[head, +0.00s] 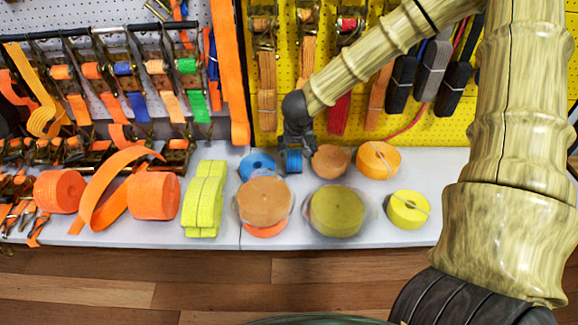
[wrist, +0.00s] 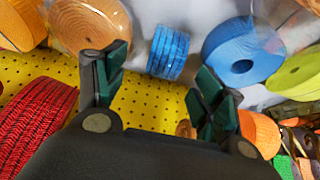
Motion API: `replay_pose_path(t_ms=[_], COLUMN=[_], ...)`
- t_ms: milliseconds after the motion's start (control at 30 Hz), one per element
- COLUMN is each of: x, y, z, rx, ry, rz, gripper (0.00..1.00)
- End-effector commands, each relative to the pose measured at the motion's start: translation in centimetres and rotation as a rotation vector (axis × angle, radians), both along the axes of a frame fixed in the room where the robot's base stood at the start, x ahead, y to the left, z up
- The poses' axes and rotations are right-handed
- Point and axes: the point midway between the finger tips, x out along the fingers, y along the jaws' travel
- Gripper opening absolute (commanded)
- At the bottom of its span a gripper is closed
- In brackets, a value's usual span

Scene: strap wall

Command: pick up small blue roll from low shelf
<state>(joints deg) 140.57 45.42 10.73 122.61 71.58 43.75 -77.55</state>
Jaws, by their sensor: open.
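The small blue roll (head: 293,161) stands on the low white shelf (head: 165,236), near the back, between a larger blue roll (head: 257,166) and an orange-brown roll (head: 331,161). My gripper (head: 299,145) is just above and behind it in the head view, partly covering its top. In the wrist view the small blue roll (wrist: 168,52) shows its ribbed side ahead of my open gripper (wrist: 162,68), in the gap between the two fingertips. Nothing is held. Whether a finger touches the roll cannot be told.
The larger blue roll (wrist: 240,52) is close beside the right finger in the wrist view. A wrapped brown roll (head: 264,200) and an olive roll (head: 337,211) stand in front. A yellow pegboard (head: 437,132) with hanging straps (head: 338,110) rises behind. Bare shelf shows at the front.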

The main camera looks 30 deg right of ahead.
Motion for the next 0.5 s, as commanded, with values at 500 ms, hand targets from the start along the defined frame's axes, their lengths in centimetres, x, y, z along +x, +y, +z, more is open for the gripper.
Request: replay_pose_path(t_ms=[500], x=[1.7], y=[-0.5], z=[-4.0], rx=[0.012], ry=[-0.002], rz=[0.001], gripper=[0.7])
